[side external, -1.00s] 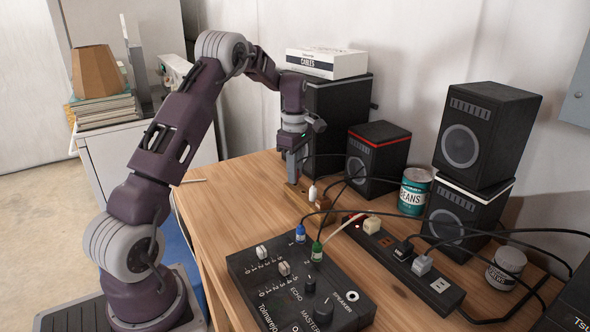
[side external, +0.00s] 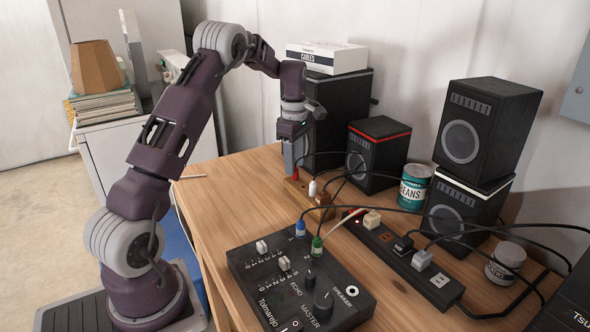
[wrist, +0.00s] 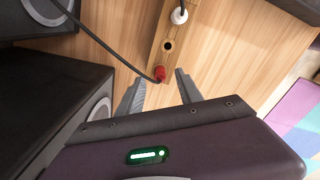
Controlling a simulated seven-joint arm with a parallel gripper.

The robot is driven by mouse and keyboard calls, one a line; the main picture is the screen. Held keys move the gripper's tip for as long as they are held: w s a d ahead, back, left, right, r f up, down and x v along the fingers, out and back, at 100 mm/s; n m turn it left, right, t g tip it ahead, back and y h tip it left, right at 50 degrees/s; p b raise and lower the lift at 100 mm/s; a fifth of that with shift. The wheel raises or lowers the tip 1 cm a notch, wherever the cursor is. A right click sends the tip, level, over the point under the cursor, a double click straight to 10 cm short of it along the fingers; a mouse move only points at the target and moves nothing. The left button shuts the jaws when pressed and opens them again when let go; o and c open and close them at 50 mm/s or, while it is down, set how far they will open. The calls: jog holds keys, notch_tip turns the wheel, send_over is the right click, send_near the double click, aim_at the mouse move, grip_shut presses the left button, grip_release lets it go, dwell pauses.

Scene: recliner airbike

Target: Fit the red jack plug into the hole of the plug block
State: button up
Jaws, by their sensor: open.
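The red jack plug (wrist: 160,73) stands in the end of the wooden plug block (wrist: 155,52), its black cable running off to the upper left in the wrist view. It also shows in the side view (side external: 295,175), upright at the block's far end. An empty dark hole (wrist: 168,45) lies between it and a white plug (wrist: 180,15), which also stands on the block. How deep the red plug sits is unclear. My gripper (wrist: 159,76) is open and empty, its fingers apart on either side of the red plug's line of sight. In the side view, my gripper (side external: 290,166) is just above the plug.
Speakers (side external: 378,155) stand behind and to the right of the block. A black mixer (side external: 300,285) with blue and green plugs and a power strip (side external: 405,262) lie in front. A can of beans (side external: 414,188) stands to the right. Loose cables cross the table.

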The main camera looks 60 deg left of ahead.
notch_tip(320, 180, up, 4)
jog(key=shift+r, duration=0.1)
dwell(0.7)
